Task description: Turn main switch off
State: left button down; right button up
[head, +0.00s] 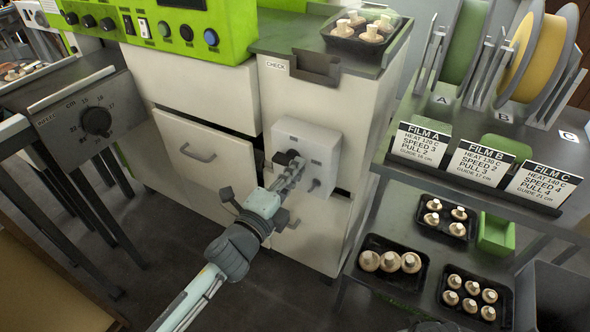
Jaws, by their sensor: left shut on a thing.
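The main switch is a pale grey box (322,150) on the front of the white cabinet below the CHECK label. Its black knob (287,158) sits on the box's left part, partly hidden by my fingers. My left gripper (293,171) reaches up from the bottom of the view and is shut on the knob. The knob's exact angle is hard to tell. A small dark lever or peg (314,185) shows at the box's lower right. My right gripper is not in view.
A green control panel (165,28) with knobs is at the top left. A guide dial (96,122) is at the left. A mushroom tray (366,31) stands on the cabinet top. Film cards (480,162) and a shelf with mushroom trays (394,262) are at the right.

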pick_arm(q)
jog(key=c, duration=1.6)
grip_release()
jog(key=shift+s+a, duration=0.1)
jog(key=v, duration=0.7)
jog(key=shift+s+f, duration=0.1)
jog(key=shift+s, duration=0.1)
